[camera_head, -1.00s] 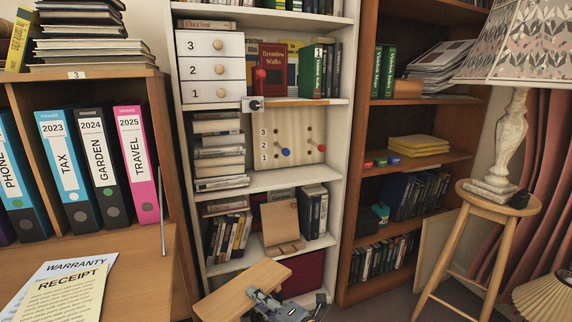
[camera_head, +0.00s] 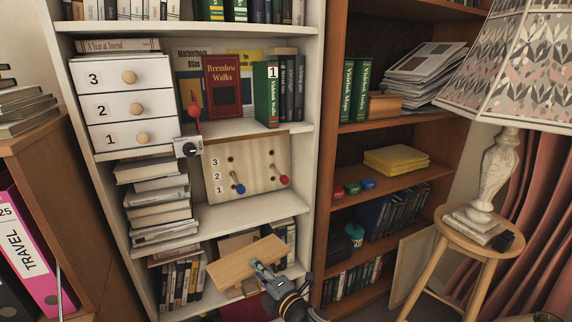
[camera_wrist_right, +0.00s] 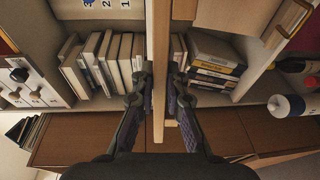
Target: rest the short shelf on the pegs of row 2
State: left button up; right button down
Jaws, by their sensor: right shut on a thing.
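The short shelf (camera_head: 236,263) is a light wooden board. My right gripper (camera_head: 262,271) is shut on its near edge and holds it tilted in front of the white bookcase, below the peg panel. In the right wrist view the shelf (camera_wrist_right: 159,60) shows edge-on between the fingers of the right gripper (camera_wrist_right: 160,88). The peg panel (camera_head: 256,178) carries the numbers 3, 2, 1 from top to bottom. A blue-tipped peg (camera_head: 238,187) and a red-tipped peg (camera_head: 281,179) stick out from it, seemingly at row 2. The shelf is apart from both pegs. My left gripper is out of view.
A box of numbered drawers (camera_head: 125,105) and a stack of books (camera_head: 160,205) stand left of the panel. The bookcase board (camera_head: 245,210) under the panel has bare space.

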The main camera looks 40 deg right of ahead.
jog(key=d+r+h+p, duration=0.1)
jog(key=r+p, duration=0.1)
jog(key=r, duration=0.1)
jog(key=d+r+m+h+p, duration=0.1)
jog(key=d+r+p, duration=0.1)
jog(key=r+p, duration=0.1)
jog(key=w+d+r+p, duration=0.1)
jog(key=d+r+p, duration=0.1)
jog(key=r, duration=0.1)
jog(key=shift+d+r+m+h+p, duration=0.25)
jog(key=shift+m+h+p, duration=0.05)
jog(key=shift+h+p, duration=0.1)
jog(key=d+r+m+h+p, duration=0.1)
jog(key=d+r+p, duration=0.4)
jog(key=r+p, duration=0.4)
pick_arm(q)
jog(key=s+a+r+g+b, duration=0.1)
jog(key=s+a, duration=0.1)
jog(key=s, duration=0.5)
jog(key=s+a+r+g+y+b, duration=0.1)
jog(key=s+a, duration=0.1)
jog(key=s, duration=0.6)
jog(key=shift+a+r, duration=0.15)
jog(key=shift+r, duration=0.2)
pick_arm(e)
jog(key=x, duration=2)
jog(key=shift+w+d, duration=0.35)
jog(key=shift+r, duration=0.1)
